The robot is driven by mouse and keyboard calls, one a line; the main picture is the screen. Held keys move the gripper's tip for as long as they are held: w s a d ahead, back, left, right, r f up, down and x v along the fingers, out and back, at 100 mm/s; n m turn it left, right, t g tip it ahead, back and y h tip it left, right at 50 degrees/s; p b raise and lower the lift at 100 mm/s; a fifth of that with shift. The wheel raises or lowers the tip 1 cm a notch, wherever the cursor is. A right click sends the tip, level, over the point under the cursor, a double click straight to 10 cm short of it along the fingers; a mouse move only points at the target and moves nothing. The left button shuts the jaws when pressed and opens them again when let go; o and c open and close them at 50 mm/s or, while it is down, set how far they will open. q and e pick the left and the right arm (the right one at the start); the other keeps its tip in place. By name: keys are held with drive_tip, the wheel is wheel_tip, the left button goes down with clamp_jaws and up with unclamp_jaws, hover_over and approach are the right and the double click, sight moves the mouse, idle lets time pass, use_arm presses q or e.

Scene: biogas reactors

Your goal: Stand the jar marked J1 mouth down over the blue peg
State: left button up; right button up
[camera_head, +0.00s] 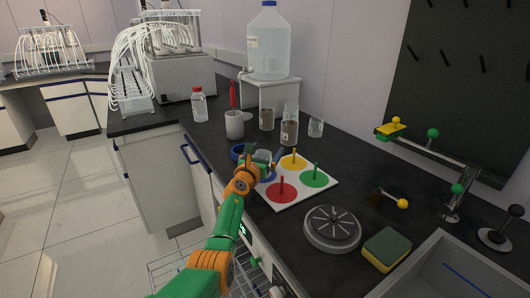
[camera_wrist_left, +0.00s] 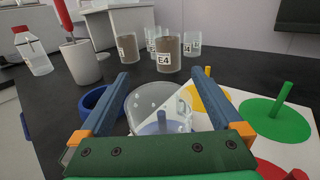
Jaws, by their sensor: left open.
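A clear glass jar (camera_wrist_left: 158,98) stands between the fingers of my left gripper (camera_wrist_left: 159,82) in the left wrist view. The blue peg (camera_wrist_left: 162,121) shows through its glass, and the jar appears to stand over it with its closed end up. A pale label is on its side, but I cannot read it. In the head view the jar (camera_head: 263,155) is partly hidden by my left gripper (camera_head: 262,158). The fingers are open, one on each side of the jar. The white peg board (camera_head: 312,197) carries blue, yellow, red and green discs with pegs. My right gripper is not in view.
A blue ring (camera_wrist_left: 92,101) lies left of the jar. Behind stand a brown-filled jar marked E4 (camera_wrist_left: 168,58), other jars (camera_head: 316,127), a white cup (camera_head: 234,125) and a red-capped bottle (camera_head: 199,104). A round grey device (camera_head: 332,229) and a sponge (camera_head: 386,249) lie in front.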

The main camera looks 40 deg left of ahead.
use_arm(q)
drive_tip(key=p+v, duration=0.5)
drive_tip(key=v, duration=0.1)
drive_tip(key=shift+s+d+r, duration=0.1)
drive_tip(key=shift+s+r, duration=0.05)
drive_tip(key=shift+s, duration=0.05)
drive_tip(key=shift+s+d, duration=0.1)
drive_tip(key=shift+s, duration=0.2)
